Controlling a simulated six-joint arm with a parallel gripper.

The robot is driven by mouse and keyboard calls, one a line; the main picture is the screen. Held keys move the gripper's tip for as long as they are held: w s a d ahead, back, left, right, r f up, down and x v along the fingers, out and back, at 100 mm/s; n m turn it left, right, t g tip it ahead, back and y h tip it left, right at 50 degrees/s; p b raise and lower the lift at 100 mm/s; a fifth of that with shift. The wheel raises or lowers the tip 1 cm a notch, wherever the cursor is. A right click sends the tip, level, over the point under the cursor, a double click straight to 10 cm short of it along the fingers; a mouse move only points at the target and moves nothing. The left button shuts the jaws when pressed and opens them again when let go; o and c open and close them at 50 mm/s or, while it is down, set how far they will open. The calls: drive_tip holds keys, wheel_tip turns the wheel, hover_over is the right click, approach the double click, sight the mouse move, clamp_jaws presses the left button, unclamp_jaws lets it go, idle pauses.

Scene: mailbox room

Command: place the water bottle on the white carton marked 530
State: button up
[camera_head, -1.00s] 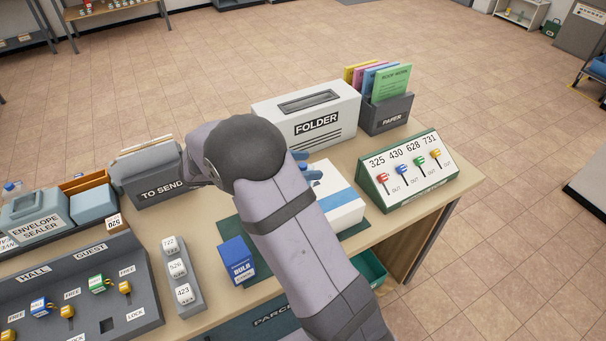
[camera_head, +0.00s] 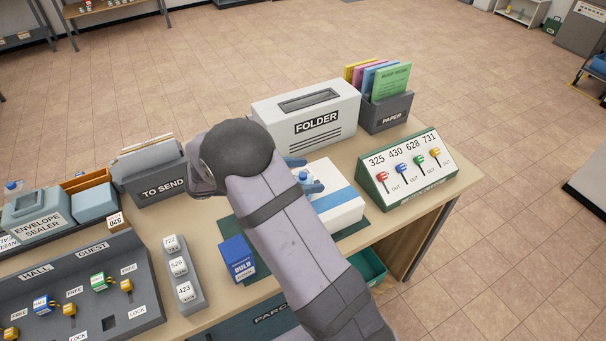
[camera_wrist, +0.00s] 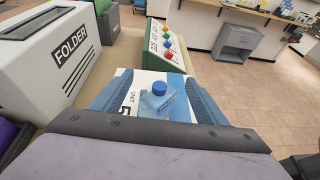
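The white carton (camera_head: 338,203) with a blue stripe lies on the desk, partly behind my arm. In the wrist view the carton (camera_wrist: 124,101) shows "UNIT" and a large 5, with the rest of its mark hidden. The water bottle (camera_wrist: 163,103), pale blue with a blue cap, is upright over the carton and appears to stand on it; its base is hidden. Its cap also shows in the head view (camera_head: 303,175). My gripper (camera_wrist: 160,78) is open, with its blue fingers on either side of the bottle and a gap at the bottle's left.
A white FOLDER box (camera_head: 312,112) stands close behind the carton. A green sloped key stand (camera_head: 407,172) is to its right. A blue BULB box (camera_head: 237,259) and a grey strip of numbered blocks (camera_head: 179,268) are to the left.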

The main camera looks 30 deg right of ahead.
drive_tip(key=shift+r, duration=0.2)
drive_tip(key=shift+a, duration=0.25)
drive_tip(key=b+v, duration=0.3)
drive_tip(key=v, duration=0.8)
drive_tip(key=shift+a+b, duration=0.25)
drive_tip(key=shift+b, duration=0.05)
drive_tip(key=shift+r, duration=0.15)
drive_tip(key=s+d+f+y, duration=0.1)
drive_tip(key=s+f+m+y, duration=0.1)
drive_tip(key=s+d+f+m+y+p, duration=0.1)
drive_tip(key=s, duration=0.1)
drive_tip(key=shift+s+d+g, duration=0.1)
drive_tip(key=shift+d+g, duration=0.2)
drive_tip(key=shift+g, duration=0.1)
drive_tip(key=s+f+m+y, duration=0.2)
drive_tip(key=s, duration=0.1)
drive_tip(key=s+m+y, duration=0.1)
drive_tip(key=s+y, duration=0.1)
drive_tip(key=shift+f+p, duration=0.4)
drive_tip(key=s+a+f+m+t+y+b, duration=0.1)
drive_tip(key=s+a+f+m+y, duration=0.4)
drive_tip(key=s+m, duration=0.5)
drive_tip(key=shift+f+m+t+y+b, duration=0.4)
drive_tip(key=shift+f+m+y, duration=0.25)
drive_tip(key=shift+m+y, duration=0.4)
